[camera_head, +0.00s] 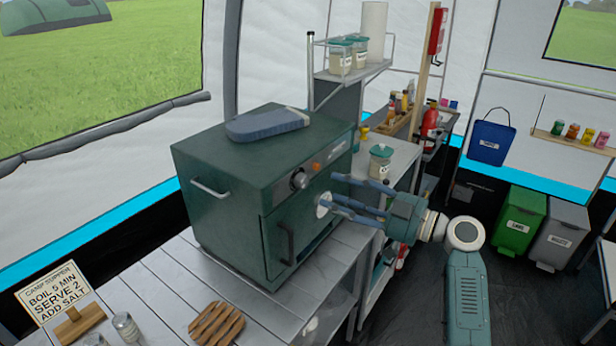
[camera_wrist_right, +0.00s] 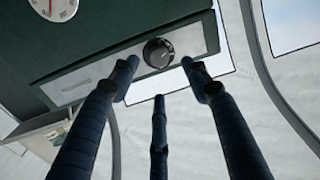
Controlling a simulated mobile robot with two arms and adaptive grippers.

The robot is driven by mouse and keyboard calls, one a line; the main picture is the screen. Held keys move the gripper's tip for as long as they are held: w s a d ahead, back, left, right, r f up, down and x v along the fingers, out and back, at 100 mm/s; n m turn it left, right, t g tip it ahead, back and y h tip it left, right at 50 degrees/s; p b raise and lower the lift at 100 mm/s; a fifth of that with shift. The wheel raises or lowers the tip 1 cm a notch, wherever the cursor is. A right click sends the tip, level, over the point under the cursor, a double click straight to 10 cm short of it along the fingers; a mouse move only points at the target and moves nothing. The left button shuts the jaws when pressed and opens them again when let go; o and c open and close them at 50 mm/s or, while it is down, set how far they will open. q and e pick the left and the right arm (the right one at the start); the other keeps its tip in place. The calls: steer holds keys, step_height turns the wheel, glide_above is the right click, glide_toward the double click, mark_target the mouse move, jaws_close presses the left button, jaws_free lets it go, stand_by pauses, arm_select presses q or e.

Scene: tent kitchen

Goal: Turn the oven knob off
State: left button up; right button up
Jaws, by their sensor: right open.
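The dark green oven (camera_head: 225,215) stands on a slatted table. Its black round oven knob (camera_head: 299,180) sits on a pale metal strip on the front. The knob also shows in the right wrist view (camera_wrist_right: 158,53), where its setting is too small to read. My right gripper (camera_head: 332,192) is in front of the oven, at the right of the knob in the head view. In the right wrist view the open right gripper (camera_wrist_right: 160,66) has two blue fingertips on either side of the knob and a third finger below. Contact with the knob cannot be told. My left gripper is out of view.
A white round gauge (camera_head: 323,204) is on the oven front, close to my fingers. A blue folded cloth-like item (camera_head: 268,124) lies on top. A wooden slatted trivet (camera_head: 216,324) and a sign (camera_head: 55,295) are on the table (camera_head: 160,275). A shelf unit stands behind.

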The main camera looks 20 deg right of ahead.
mark_target(306, 184)
steer(key=p+x, duration=0.2)
steer(key=x, duration=0.5)
steer(key=shift+w+p, duration=0.3)
steer(key=shift+p, duration=0.1)
steer(key=shift+w+a+f, duration=0.1)
steer(key=shift+w+a, duration=0.15)
steer(key=shift+a, duration=0.1)
steer(key=c, duration=1.1)
steer(key=shift+f, duration=0.1)
steer(key=shift+c, duration=0.2)
